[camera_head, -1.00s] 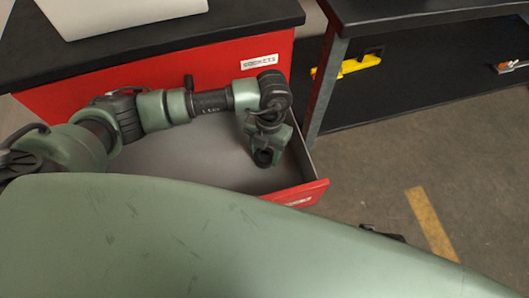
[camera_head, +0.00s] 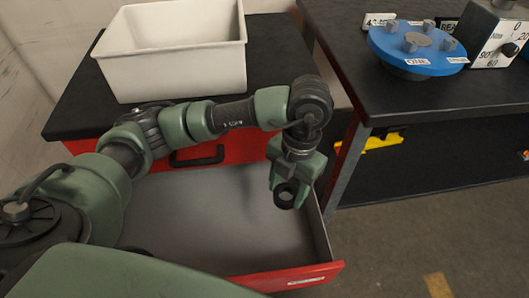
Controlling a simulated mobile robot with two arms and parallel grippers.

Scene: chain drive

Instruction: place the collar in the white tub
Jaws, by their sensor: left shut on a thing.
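The collar (camera_head: 285,195), a small dark ring, is in my left gripper (camera_head: 288,184). The gripper points down and is shut on it, over the right part of the open red drawer. The white tub (camera_head: 172,62) stands on the black top of the red cabinet, behind and to the left of the gripper. It is open at the top and looks empty where I can see in. My right gripper is not in view.
The open drawer (camera_head: 215,225) has a bare grey floor. A black bench (camera_head: 440,100) at right carries a blue disc (camera_head: 417,50) with several pegs and a grey box with a dial (camera_head: 492,35). A yellow tool (camera_head: 382,140) lies on the shelf below.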

